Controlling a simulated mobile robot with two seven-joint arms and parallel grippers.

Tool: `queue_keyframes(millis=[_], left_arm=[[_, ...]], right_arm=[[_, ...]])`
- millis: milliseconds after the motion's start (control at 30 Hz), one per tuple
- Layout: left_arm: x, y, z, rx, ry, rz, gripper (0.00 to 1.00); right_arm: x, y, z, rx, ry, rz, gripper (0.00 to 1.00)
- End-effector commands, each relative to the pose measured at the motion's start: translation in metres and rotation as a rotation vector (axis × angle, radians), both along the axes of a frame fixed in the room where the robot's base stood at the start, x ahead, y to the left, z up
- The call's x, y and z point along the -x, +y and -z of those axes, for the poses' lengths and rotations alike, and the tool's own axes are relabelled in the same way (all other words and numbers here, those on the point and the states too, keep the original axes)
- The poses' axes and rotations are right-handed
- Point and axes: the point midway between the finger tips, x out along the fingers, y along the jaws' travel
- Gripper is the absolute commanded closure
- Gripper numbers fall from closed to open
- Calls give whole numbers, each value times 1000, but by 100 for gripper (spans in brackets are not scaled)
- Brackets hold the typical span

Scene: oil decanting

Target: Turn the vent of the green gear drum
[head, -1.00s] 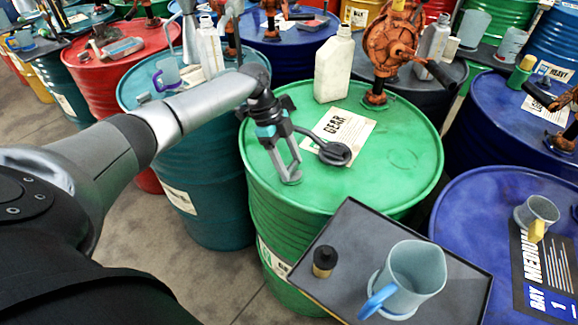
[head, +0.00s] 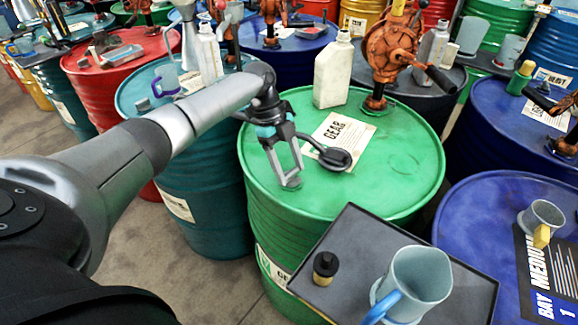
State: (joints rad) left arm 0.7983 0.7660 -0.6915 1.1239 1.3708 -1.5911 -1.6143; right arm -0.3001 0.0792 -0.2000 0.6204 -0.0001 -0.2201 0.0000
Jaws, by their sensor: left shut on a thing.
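The green gear drum (head: 385,190) stands in the middle, with a white GEAR label (head: 338,131) on its lid. My left gripper (head: 290,178) comes down over the left part of the lid and is shut on the vent (head: 291,185), a small fitting there. The fingers hide most of the vent, so its angle cannot be told. My right gripper is out of view.
A pale jug (head: 333,73) and a rusty orange hand pump (head: 392,50) stand at the drum's back. Other drums stand close around.

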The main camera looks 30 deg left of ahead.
Motion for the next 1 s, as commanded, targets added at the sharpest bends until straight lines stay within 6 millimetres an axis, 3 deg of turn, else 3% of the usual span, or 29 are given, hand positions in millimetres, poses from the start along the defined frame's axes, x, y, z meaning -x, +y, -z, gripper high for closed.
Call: queue_keyframes(millis=[33, 267, 633, 767, 1000], left_arm=[[0, 0, 0, -2, -1, 4, 32], [0, 0, 0, -1, 0, 2, 6], [-1, 3, -7, -1, -1, 0, 5], [-2, 11, -27, -1, -4, -2, 5], [-6, 33, -81, -1, -5, -2, 5]], right_arm=[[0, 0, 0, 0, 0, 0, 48], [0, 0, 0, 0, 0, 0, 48], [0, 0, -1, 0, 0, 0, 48], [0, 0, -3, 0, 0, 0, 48], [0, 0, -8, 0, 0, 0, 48]])
